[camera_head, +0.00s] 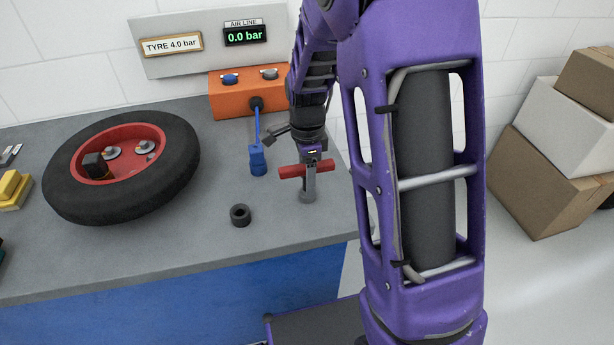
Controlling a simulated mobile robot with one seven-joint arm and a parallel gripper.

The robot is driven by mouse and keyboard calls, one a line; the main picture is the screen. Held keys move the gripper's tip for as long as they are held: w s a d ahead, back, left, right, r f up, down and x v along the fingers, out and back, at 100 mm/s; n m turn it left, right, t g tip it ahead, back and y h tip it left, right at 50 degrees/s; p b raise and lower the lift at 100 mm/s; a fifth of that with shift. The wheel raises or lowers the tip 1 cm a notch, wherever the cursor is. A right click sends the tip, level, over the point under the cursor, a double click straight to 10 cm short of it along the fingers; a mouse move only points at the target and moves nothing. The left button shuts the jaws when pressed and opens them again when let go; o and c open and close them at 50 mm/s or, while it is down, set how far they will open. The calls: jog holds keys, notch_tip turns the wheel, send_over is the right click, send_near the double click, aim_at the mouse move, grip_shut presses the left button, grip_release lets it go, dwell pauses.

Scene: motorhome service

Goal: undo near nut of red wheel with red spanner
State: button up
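The red wheel (130,136) lies flat on the bench at the left, a red rim inside a black tyre (75,205). Two round grey fittings (112,153) and a dark block (95,165) sit in its rim; I cannot tell which is the near nut. The red spanner (290,171), a red crossbar on a grey shank, stands upright near the bench's right end. My gripper (310,172) points down at its crossbar, with a finger in front of it. The far finger is hidden, so I cannot tell whether it grips the bar.
A dark ring (240,215) lies on the grey bench (170,250) between wheel and spanner. A blue air-line fitting (257,160) hangs below an orange box (225,102) behind. Yellow (14,190) objects lie far left. Cardboard boxes (545,185) stand right.

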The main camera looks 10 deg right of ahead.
grip_shut()
dwell(0.4)
notch_tip(320, 180, up, 10)
jog(key=shift+r+p, duration=0.1)
jog(key=shift+p, duration=0.9)
jog(key=c, duration=0.6)
grip_release()
grip_shut()
